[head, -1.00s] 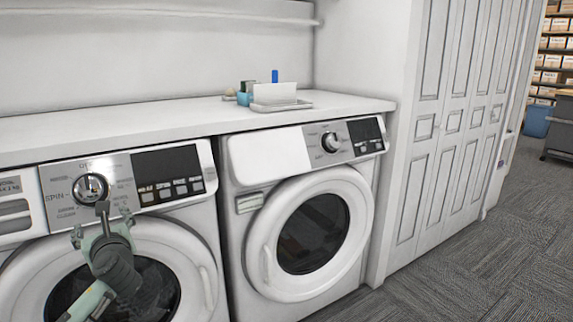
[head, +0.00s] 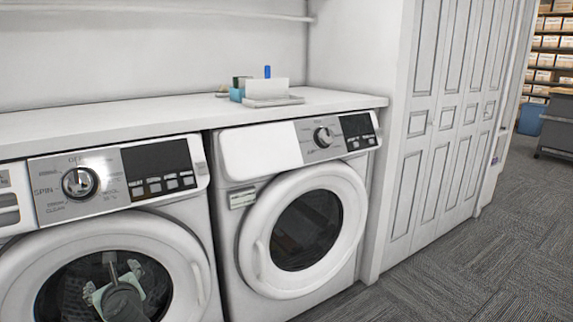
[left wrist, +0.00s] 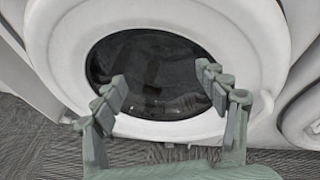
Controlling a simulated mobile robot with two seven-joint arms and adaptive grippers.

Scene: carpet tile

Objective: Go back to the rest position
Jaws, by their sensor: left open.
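My left gripper (head: 122,267) is low in the head view, in front of the dark round door window of the left washing machine (head: 75,225). In the left wrist view its two fingers (left wrist: 158,88) are spread wide with nothing between them. The dark door glass and white door ring (left wrist: 250,60) lie beyond the fingertips. I cannot tell how far the fingers are from the door. My right gripper is in neither view.
A second front-load machine (head: 232,240) stands to the right, door closed. The white counter (head: 130,118) above holds a white tray (head: 275,102) with small items. Folding closet doors (head: 410,170) stand right. Carpet (head: 460,265) is open at right. A grey bin (head: 555,135) stands far right.

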